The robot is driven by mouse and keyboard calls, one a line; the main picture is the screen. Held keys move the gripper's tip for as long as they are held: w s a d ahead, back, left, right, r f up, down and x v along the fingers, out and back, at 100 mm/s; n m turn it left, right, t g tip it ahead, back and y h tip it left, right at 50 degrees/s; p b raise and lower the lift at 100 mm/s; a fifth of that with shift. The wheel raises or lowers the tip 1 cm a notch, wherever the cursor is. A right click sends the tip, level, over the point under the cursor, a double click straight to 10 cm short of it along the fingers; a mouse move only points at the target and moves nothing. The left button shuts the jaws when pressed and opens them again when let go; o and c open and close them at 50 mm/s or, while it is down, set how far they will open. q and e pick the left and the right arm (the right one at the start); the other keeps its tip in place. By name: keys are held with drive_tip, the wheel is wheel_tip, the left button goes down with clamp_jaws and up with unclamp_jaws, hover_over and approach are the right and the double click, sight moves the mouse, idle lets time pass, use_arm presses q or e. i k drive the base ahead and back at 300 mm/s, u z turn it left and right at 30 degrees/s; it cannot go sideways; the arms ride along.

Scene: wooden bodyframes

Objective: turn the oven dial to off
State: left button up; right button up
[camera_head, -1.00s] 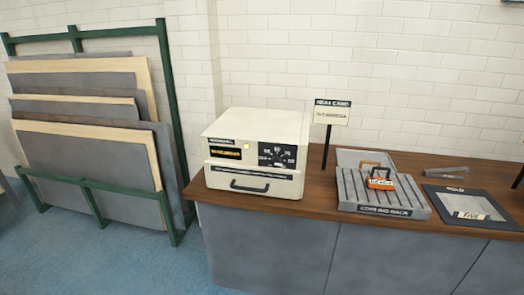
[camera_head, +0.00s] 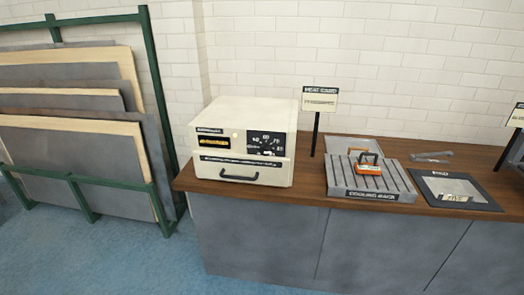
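The oven (camera_head: 242,140) is a cream box standing on the left end of the wooden counter. Its black dial panel (camera_head: 267,143) with white marks is at the upper right of its front. The dial's pointer setting is too small to read. A dark display (camera_head: 213,142) with orange text and a small lit spot are left of the dial. A black handle (camera_head: 239,176) crosses the lower front, and the door looks closed. Neither of my grippers is in view.
A heat card sign (camera_head: 319,99) stands right of the oven. A grey cooling rack (camera_head: 368,182) holds an orange block with a black handle (camera_head: 368,164). Tongs (camera_head: 431,157) and a dark mat (camera_head: 454,190) lie farther right. A green rack (camera_head: 150,70) with panels stands left. Blue floor is open in front.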

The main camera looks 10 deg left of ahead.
sight(264, 150)
drive_tip(key=z, duration=0.55)
drive_tip(key=k, duration=0.65)
drive_tip(key=z, duration=0.85)
drive_tip(key=i, duration=1)
drive_tip(key=u, duration=0.75)
